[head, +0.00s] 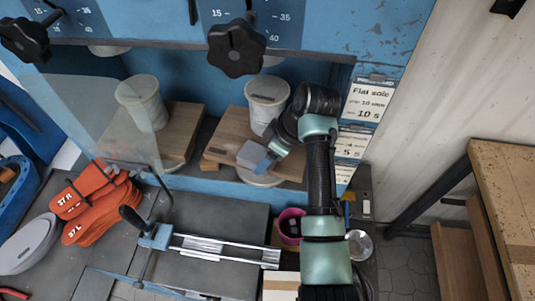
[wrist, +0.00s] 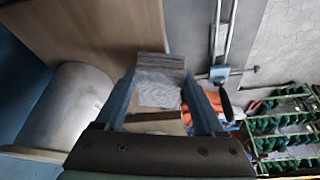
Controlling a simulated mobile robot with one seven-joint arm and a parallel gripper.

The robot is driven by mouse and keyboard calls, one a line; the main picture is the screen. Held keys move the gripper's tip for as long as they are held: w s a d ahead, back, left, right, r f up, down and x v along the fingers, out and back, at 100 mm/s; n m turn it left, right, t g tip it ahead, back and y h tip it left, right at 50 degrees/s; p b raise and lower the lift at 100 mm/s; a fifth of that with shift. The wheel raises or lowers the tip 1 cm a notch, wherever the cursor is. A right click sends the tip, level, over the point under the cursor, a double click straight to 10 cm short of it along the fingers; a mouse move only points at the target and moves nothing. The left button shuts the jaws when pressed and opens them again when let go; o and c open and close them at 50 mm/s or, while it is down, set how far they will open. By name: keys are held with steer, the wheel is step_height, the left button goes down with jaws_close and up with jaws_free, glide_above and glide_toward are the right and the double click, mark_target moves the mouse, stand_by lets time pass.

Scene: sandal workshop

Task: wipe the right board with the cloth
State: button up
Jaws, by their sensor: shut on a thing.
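The right board (head: 232,128) is a brown wooden slab in the right bay of the blue machine. A white tub (head: 267,98) stands on it. My gripper (head: 264,158) is over the board's front part, shut on a grey folded cloth (head: 249,153). In the wrist view the cloth (wrist: 160,82) sits between the two blue fingers, beside the board (wrist: 95,25), and the tub (wrist: 65,105) is at left. I cannot tell whether the cloth touches the board.
A left board (head: 182,130) carries another tub (head: 142,103) behind a clear panel. Orange soles (head: 95,205) lie at left. A metal rail clamp (head: 215,249) and a pink cup (head: 290,225) are in front. Black knobs (head: 236,48) overhang the bay.

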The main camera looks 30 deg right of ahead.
steer(key=shift+f+b, duration=0.3)
steer(key=shift+f, duration=0.25)
